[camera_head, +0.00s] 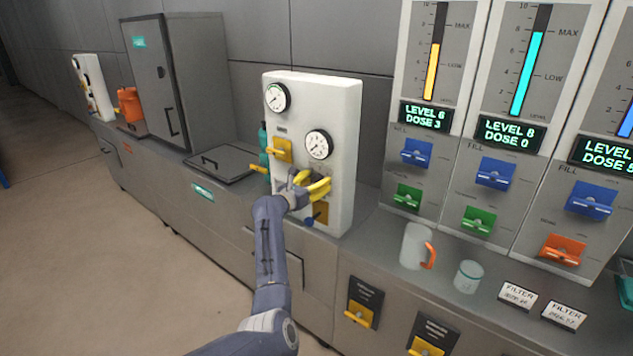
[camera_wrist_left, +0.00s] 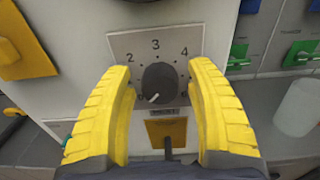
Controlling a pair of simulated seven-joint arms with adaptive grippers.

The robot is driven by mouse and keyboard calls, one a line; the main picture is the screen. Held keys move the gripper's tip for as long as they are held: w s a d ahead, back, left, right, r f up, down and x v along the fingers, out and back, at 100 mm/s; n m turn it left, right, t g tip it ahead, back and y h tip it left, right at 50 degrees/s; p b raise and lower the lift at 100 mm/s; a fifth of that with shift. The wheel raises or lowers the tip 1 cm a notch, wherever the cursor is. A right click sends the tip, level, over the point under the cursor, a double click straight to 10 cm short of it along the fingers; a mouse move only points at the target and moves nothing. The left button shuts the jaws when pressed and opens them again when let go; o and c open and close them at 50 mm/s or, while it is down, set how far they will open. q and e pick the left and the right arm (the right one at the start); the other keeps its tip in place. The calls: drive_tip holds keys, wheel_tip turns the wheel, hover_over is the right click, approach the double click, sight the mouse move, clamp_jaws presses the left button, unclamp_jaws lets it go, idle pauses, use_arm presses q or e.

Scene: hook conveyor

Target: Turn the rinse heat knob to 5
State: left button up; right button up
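A dark round knob (camera_wrist_left: 160,83) sits on a pale dial plate (camera_wrist_left: 122,45) in the left wrist view. The numbers 2, 3 and 4 show around it, and the rest of the scale is hidden or unclear. Its white mark points to the lower left. The small label under it is too blurred to read. My left gripper (camera_head: 318,187) is at the white gauge panel (camera_head: 343,110). In the left wrist view its yellow fingers (camera_wrist_left: 163,105) are open, one on each side of the knob, with a gap to it. My right gripper is out of view.
A yellow switch (camera_wrist_left: 166,132) with a lever sits just below the knob, and another yellow plate (camera_wrist_left: 25,45) is at upper left. Two gauges (camera_head: 318,145) are above my gripper. A mug (camera_head: 415,246) and a jar (camera_head: 467,277) stand on the counter at right.

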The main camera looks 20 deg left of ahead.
use_arm(q)
drive_tip(key=c, duration=1.1)
